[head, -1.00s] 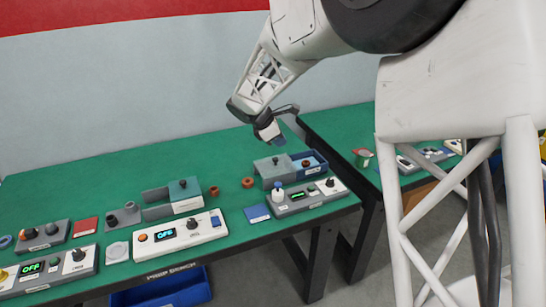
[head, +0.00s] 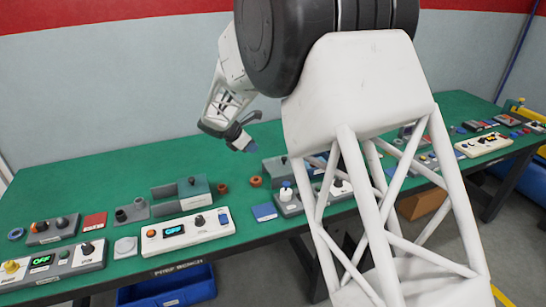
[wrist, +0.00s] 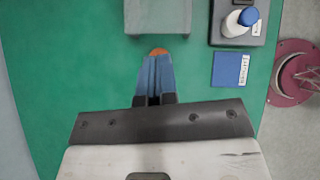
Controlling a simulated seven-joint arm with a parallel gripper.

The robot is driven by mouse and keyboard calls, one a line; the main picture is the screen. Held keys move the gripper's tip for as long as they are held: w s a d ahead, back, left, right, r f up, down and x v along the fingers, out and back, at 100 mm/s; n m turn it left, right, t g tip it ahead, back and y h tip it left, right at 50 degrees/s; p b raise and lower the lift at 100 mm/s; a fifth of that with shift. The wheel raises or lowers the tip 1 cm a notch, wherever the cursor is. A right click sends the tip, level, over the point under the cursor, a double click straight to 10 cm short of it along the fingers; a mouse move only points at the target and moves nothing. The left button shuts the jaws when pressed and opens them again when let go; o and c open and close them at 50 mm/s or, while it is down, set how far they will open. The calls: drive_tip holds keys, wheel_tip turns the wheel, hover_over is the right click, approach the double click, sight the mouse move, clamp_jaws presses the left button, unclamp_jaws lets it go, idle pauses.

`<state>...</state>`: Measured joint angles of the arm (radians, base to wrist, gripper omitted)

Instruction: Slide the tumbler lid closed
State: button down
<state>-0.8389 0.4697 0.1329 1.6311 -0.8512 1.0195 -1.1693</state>
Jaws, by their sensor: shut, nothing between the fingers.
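Nothing in view is plainly a tumbler. The likeliest match is a grey box with a knobbed grey top (head: 275,166), partly hidden behind my arm. What looks like its grey top (wrist: 158,18) is at the wrist view's upper edge. A second grey box with an open trough and a dark-knobbed teal lid (head: 193,188) stands to its left; the lid sits toward the trough's right end. My gripper (head: 254,147) hangs above the green bench, left of the first box and apart from it. Its blue fingers (wrist: 157,60) are shut and empty.
Another panel (head: 188,230) stands left. The back-left bench is clear.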

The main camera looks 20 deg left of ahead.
drive_tip(key=shift+f, duration=0.1)
approach(283, 162)
wheel_tip(283, 162, down, 4)
drive_tip(key=shift+s+f, duration=0.1)
drive_tip(key=shift+s, duration=0.1)
drive_tip(key=shift+w+d, duration=0.6)
drive_tip(key=shift+w, duration=0.3)
drive_tip(key=shift+w+d+f, duration=0.15)
drive_tip(key=shift+w+d, duration=0.35)
drive_tip(key=shift+w, duration=0.2)
drive_tip(key=w+d, duration=1)
drive_tip(key=shift+w+d, duration=0.2)
drive_tip(key=shift+d, duration=0.1)
drive_tip(key=shift+f, duration=0.1)
